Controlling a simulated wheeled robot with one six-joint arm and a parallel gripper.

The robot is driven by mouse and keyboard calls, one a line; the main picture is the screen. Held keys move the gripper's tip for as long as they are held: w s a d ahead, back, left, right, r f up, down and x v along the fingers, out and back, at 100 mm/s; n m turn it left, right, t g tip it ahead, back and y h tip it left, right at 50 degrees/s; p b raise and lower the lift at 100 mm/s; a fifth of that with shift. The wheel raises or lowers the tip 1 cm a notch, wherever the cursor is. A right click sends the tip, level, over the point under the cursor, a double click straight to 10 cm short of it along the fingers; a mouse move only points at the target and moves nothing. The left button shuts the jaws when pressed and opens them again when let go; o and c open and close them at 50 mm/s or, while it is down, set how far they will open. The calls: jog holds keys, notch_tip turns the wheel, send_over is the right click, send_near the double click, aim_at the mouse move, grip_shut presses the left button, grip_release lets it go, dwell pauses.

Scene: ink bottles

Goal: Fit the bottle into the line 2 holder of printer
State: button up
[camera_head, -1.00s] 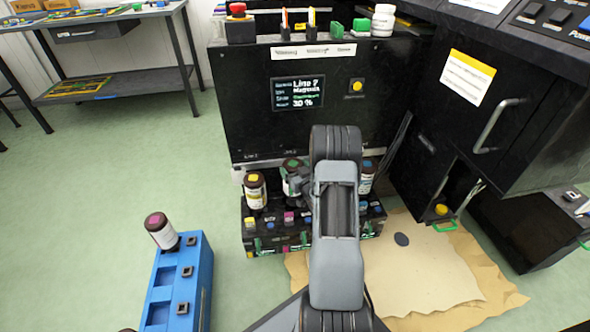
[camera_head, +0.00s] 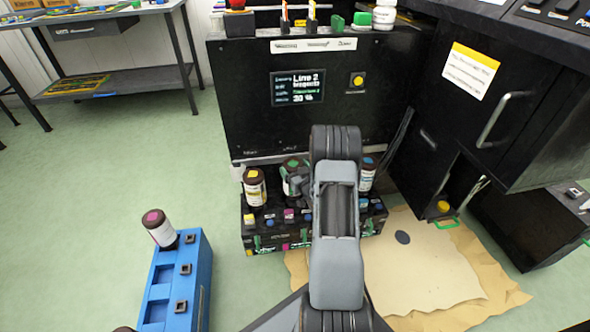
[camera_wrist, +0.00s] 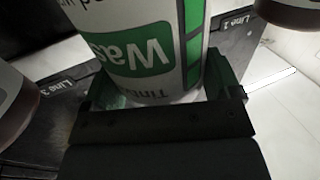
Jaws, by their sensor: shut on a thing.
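My gripper (camera_wrist: 160,110) is shut on a white bottle (camera_wrist: 135,50) with a green label reading "Was…", upside down in the wrist view. In the head view, this is likely the green-capped bottle (camera_head: 293,176) in the holder row at the printer's foot, partly hidden by my arm. Whether it is fully seated I cannot tell. A magenta-capped bottle (camera_head: 160,229) leans in the blue rack (camera_head: 192,262) at left, away from my gripper. The printer (camera_head: 232,100) display (camera_head: 297,87) reads Line 2, magenta, 30 %. The holder row (camera_head: 252,236) is partly hidden behind my arm.
A yellow-capped bottle (camera_head: 255,187) and a blue-capped bottle (camera_head: 367,173) stand in the row either side. Brown bottle edges flank the held bottle in the wrist view. A stained brown sheet (camera_head: 440,275) lies on the floor at right.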

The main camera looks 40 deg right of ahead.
jog(key=shift+f, duration=0.1)
jog(key=shift+f+b, duration=0.7)
jog(key=shift+b, duration=0.1)
jog(key=shift+f, duration=0.25)
jog(key=shift+f+b, duration=0.25)
jog(key=shift+b, duration=0.3)
jog(key=o, duration=1.4)
jog(key=shift+o, duration=0.8)
jog(key=shift+s, duration=0.1)
jog(key=s+a+p, duration=0.2)
jog(key=s+p, duration=0.2)
jog(key=s, duration=0.9)
jog(key=shift+s, duration=0.3)
